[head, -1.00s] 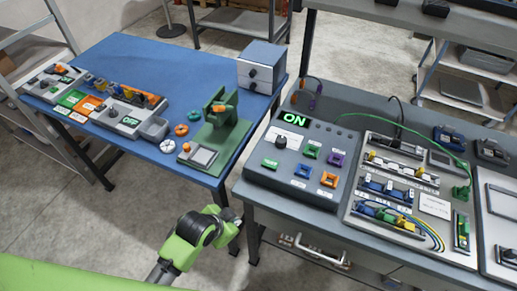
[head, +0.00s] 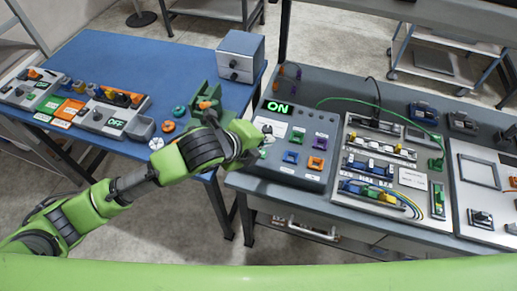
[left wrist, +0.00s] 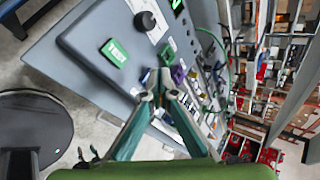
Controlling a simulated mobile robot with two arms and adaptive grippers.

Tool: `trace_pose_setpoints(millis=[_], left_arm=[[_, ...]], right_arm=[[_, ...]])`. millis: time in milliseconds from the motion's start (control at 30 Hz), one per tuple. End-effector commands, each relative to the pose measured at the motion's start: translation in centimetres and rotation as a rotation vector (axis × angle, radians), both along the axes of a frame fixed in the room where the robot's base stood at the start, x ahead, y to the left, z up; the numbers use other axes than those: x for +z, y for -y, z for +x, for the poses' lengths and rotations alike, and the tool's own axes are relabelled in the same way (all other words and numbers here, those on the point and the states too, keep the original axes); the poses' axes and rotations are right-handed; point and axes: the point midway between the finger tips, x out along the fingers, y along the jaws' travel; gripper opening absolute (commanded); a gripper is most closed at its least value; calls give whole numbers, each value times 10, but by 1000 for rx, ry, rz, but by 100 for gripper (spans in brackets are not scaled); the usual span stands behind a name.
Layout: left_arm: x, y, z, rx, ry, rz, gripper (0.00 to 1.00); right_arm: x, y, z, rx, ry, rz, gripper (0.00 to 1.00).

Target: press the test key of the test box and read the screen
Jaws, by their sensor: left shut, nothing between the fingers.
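The grey test box (head: 300,175) sits at the left end of the right-hand bench. Its screen (head: 278,107) is lit green and reads ON. My left gripper (head: 264,139) is over the box's left part and covers its knob in the head view. In the left wrist view the shut, empty fingers (left wrist: 158,84) point at the box. There the green key with a white label (left wrist: 115,52) lies up and left of the fingertips, with a visible gap in the picture. The black knob (left wrist: 146,21) is above it. Height over the box is unclear. My right gripper is not in view.
Coloured sockets (head: 316,163) fill the box's right half. A panel with connectors and cables (head: 411,177) stands right of it. The blue table (head: 120,60) at left holds a green stand, a grey drawer box (head: 240,57) and a unit reading OFF (head: 116,122).

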Motion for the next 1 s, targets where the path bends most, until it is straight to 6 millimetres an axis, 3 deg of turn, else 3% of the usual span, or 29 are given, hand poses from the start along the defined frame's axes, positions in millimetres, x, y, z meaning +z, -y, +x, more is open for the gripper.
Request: trace_pose_setpoints(millis=[100,400,1000], left_arm=[[16,-6,10,-142,104,136,0],[30,-23,23,-343,237,347,0],[26,-25,24,-366,250,371,0]], right_arm=[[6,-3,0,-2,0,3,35],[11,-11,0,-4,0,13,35],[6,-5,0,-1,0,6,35]])
